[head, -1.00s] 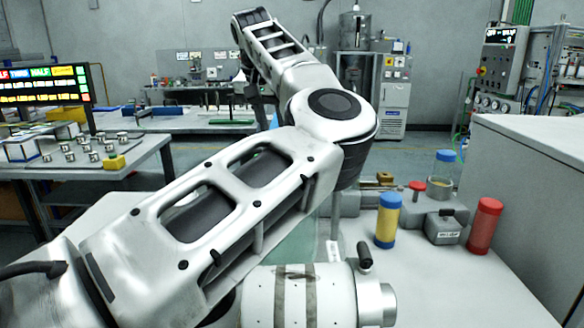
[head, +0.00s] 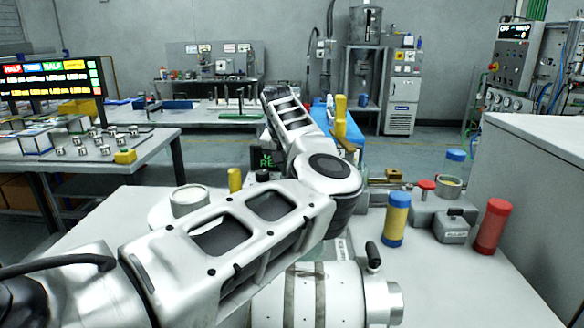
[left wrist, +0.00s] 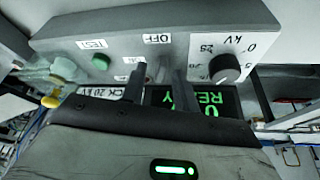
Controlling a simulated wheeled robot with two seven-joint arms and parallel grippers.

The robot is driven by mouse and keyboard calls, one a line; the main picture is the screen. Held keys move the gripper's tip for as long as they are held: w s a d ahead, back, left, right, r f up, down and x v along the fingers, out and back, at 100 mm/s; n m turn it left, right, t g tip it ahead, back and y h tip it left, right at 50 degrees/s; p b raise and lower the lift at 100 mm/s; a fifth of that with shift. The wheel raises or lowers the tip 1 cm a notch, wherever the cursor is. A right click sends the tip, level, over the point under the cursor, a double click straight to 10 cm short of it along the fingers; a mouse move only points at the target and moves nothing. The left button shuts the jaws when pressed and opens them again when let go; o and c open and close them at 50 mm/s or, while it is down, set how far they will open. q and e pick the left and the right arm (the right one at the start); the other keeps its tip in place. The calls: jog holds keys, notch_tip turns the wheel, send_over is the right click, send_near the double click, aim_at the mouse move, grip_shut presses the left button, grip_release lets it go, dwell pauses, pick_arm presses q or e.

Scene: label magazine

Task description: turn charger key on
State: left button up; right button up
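In the left wrist view the grey charger panel (left wrist: 120,30) carries an OFF label (left wrist: 157,38), a TEST label, a green button (left wrist: 101,62) and a black kV dial (left wrist: 224,68). The key (left wrist: 160,70), a small grey piece, shows below the OFF label, partly hidden by my fingers; its exact turn is hard to tell. My left gripper (left wrist: 158,88) is open, its fingertips at either side of the key. Contact cannot be told. A dark display (left wrist: 215,100) shows green READY letters, partly covered. It also shows in the head view (head: 266,158). My left arm hides the gripper there.
A white banded cylinder (head: 295,295) with a black handle lies in front. A blue-yellow bottle (head: 396,222), red bottle (head: 491,228) and grey block (head: 453,230) stand on the right of the table.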

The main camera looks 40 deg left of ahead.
pick_arm(q)
grip_shut()
